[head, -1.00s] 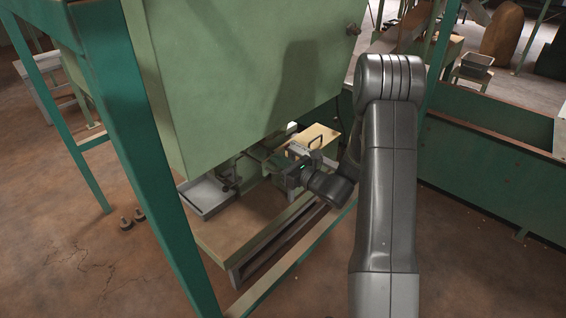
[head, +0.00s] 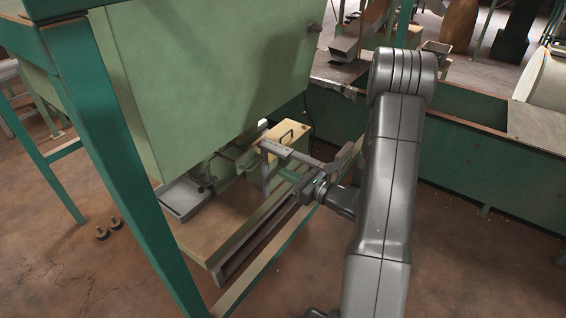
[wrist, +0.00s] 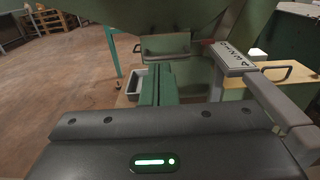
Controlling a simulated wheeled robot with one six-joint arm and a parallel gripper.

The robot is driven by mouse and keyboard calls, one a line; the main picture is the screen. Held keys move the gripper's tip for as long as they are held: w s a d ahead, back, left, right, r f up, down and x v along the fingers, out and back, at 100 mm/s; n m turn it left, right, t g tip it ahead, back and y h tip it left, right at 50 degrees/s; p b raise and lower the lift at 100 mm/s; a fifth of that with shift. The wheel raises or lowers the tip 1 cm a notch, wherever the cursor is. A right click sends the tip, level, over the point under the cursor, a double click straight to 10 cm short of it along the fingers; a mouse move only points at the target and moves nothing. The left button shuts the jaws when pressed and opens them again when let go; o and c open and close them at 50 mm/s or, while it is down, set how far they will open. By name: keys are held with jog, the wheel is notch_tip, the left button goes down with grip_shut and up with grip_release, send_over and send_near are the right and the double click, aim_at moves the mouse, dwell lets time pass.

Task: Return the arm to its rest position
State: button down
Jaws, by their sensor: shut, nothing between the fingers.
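My arm (head: 390,170) reaches down on the right of the head view. My gripper (head: 291,177) is shut and empty, pointing left over the front edge of the hopper's low platform. In the wrist view its dark body fills the bottom, and the narrow green fingers (wrist: 163,86) stand near the middle. A grey lettered bar (wrist: 236,60) lies to their right; I cannot tell whether it belongs to my gripper. The green hopper (head: 205,75) stands left of my arm. A cream box with a dark handle (head: 287,136) is behind the gripper.
A grey tray (head: 183,199) sits on the platform under the hopper. A teal leg (head: 130,190) stands at the left. A long green trough wall (head: 465,165) runs behind and right of my arm. Open floor (head: 490,270) lies at lower right.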

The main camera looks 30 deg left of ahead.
aim_at(245, 155)
jog(key=shift+d, duration=0.15)
jog(key=a, duration=0.4)
jog(key=a+b, duration=0.1)
jog(key=a, duration=0.3)
jog(key=w+a+b, duration=0.1)
jog(key=a, duration=0.4)
jog(key=shift+w+a, duration=0.1)
jog(key=shift+a, duration=0.45)
jog(key=shift+r, duration=0.15)
